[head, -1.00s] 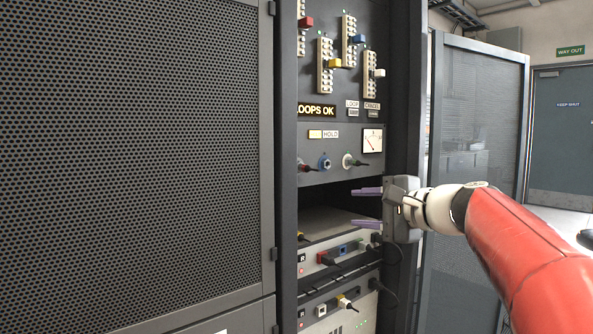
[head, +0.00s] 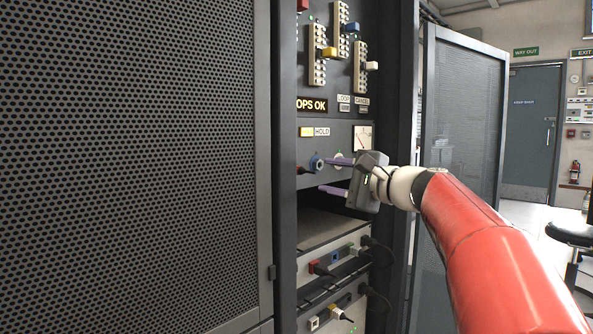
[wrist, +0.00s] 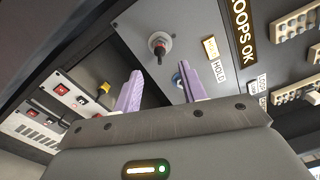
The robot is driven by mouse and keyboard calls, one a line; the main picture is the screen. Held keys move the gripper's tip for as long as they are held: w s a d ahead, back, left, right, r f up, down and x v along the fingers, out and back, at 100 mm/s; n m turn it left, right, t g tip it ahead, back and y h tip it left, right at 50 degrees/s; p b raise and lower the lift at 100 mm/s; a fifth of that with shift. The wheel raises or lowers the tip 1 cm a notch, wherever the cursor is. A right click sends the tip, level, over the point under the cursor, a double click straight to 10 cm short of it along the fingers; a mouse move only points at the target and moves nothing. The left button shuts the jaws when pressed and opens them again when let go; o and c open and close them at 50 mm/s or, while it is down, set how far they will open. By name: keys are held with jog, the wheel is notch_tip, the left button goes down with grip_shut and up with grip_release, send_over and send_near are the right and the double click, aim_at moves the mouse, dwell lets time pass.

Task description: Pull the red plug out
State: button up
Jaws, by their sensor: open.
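My gripper (head: 322,175) is open and empty, with purple fingers tilted, just right of the plug. In the wrist view the gap between my fingertips (wrist: 160,68) lies just below the plug, not around it. A blue-ringed socket (head: 317,163) is close to the upper finger and partly hidden by it in the wrist view.
A perforated door (head: 135,160) fills the left. Above are pale connector strips (head: 318,55) with coloured blocks. Below the panel is an open bay, then units with cables and small plugs (head: 318,268). A mesh door (head: 465,120) stands open at right.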

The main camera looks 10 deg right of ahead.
aim_at(304, 171)
jog(key=shift+p+x, duration=1.3)
jog(key=shift+x, duration=3)
grip_shut()
jog(key=shift+s+b, duration=0.15)
jog(key=shift+b, duration=0.2)
jog(key=shift+b+v, duration=1.3)
jog(key=shift+v, duration=1.65)
